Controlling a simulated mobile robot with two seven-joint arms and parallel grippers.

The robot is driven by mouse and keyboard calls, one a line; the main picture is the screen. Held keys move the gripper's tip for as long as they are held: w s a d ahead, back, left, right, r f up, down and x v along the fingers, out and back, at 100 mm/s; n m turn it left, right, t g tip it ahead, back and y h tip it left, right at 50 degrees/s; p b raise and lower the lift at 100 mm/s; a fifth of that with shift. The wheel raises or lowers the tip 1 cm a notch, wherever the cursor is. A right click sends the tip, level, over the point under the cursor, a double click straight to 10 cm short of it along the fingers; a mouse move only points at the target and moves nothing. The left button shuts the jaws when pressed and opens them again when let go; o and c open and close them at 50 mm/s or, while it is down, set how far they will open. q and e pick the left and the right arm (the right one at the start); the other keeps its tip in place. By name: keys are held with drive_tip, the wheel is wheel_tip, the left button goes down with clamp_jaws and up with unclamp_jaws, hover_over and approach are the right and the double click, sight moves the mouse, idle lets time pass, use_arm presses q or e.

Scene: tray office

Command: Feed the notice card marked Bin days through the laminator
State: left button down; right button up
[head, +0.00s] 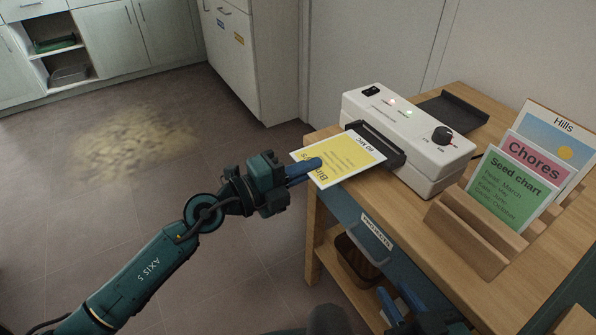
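The yellow notice card (342,155) has a white border. Its heading begins "Bin", and the rest is partly covered by my finger. My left gripper (312,166) is shut on the card's left edge and holds it roughly flat at the table's left edge. The card's far right edge is at the dark entry side of the white laminator (420,133); I cannot tell whether it is inside the slot. Small lights glow on the laminator's top. My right gripper (400,302) is low at the bottom edge, partly cut off, with its blue fingers apart and nothing visible between them.
A wooden rack (470,235) at the right holds the Seed chart (508,190), Chores (537,157) and Hills (566,135) cards. A black exit tray (455,110) lies behind the laminator. A basket (355,262) sits under the wooden table.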

sight(344, 153)
use_arm(q)
drive_tip(key=shift+b+x, duration=0.45)
drive_tip(key=shift+x, duration=1.1)
drive_tip(key=shift+w+d, duration=0.15)
drive_tip(key=shift+d, duration=0.1)
drive_tip(key=shift+p+x, duration=0.4)
drive_tip(key=shift+x, duration=1.3)
drive_tip(key=shift+w+d+f, duration=0.15)
drive_tip(key=shift+w+d, duration=0.2)
drive_tip(key=shift+d, duration=0.05)
drive_tip(key=c, duration=2.1)
unclamp_jaws()
